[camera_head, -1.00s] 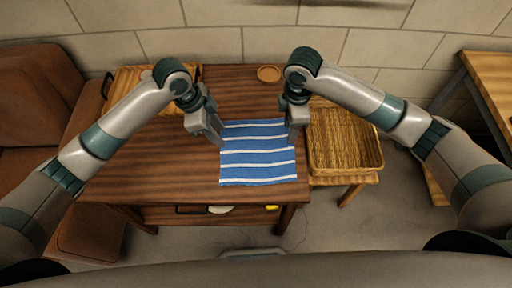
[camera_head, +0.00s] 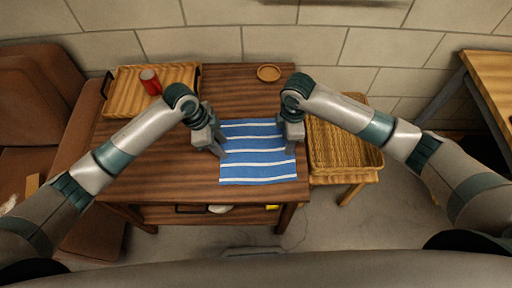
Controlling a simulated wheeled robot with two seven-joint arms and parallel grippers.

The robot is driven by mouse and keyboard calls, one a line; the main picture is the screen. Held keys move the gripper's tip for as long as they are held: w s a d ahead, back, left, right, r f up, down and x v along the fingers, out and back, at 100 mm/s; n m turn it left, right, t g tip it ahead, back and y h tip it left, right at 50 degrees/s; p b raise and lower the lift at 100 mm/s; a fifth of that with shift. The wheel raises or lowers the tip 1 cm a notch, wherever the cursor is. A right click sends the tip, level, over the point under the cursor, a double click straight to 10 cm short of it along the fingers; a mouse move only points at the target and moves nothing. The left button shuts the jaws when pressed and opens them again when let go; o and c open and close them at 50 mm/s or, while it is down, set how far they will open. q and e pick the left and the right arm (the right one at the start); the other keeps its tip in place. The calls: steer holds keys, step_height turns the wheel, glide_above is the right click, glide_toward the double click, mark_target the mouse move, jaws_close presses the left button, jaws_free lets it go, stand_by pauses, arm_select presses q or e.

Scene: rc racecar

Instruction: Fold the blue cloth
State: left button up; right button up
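The blue cloth (camera_head: 257,160) with white stripes lies flat and spread out on the wooden table (camera_head: 165,175), close to its right edge. My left gripper (camera_head: 221,153) points down at the cloth's left edge, with its fingers near the cloth. My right gripper (camera_head: 292,150) points down at the cloth's upper right edge and covers a little of it. Both are too small in the view to show clearly whether the fingers are apart or whether they touch the cloth.
A wooden tray (camera_head: 187,75) with a red can (camera_head: 151,82) is at the table's back left. A small round dish (camera_head: 268,73) sits at the back. A brown sofa (camera_head: 40,90) is at the left.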

arm_select(q)
steer(key=shift+f, duration=0.15)
arm_select(e)
steer(key=shift+f, duration=0.15)
arm_select(q)
jaws_close()
arm_select(e)
jaws_close()
